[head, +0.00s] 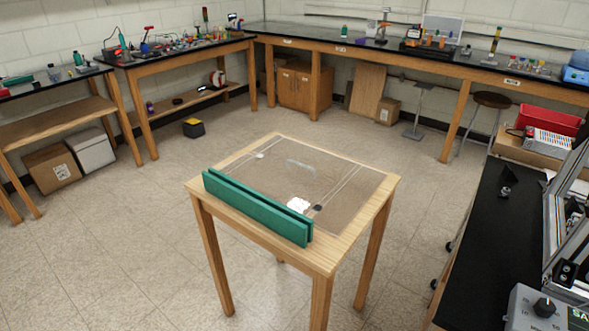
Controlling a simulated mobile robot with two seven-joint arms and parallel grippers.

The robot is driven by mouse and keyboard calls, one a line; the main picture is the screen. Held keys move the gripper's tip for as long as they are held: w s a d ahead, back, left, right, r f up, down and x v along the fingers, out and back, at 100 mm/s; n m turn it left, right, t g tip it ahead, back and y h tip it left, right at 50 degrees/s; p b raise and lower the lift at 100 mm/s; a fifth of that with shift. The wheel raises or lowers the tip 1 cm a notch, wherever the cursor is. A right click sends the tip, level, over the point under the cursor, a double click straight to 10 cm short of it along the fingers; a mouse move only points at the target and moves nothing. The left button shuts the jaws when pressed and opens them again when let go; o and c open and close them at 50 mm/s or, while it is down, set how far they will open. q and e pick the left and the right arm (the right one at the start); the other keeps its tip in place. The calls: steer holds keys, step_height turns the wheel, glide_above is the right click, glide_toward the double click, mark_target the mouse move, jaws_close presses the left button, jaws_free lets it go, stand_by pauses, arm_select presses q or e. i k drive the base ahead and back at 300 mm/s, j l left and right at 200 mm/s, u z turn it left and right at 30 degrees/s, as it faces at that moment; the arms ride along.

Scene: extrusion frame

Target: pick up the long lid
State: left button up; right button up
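A long green piece (255,210) with a lengthwise groove or gap along its top lies along the near left edge of a small wooden table (322,262). It looks like the long lid, but I cannot tell if it is one part or two side by side. Neither of my grippers is in the head view, and nothing is seen touching the green piece.
A brownish panel (335,176) covers most of the tabletop, with a small white item (298,204) and a dark bit (318,207) on it. A black bench (490,225) with a metal frame stands at right. Open floor surrounds the table's left side.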

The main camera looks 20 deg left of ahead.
mark_target(304, 179)
steer(key=i+j+z, duration=0.15)
steer(key=j, duration=0.75)
steer(key=i+j+z, duration=0.15)
steer(key=j, duration=0.8)
steer(key=j+z, duration=0.15)
steer(key=j, duration=0.8)
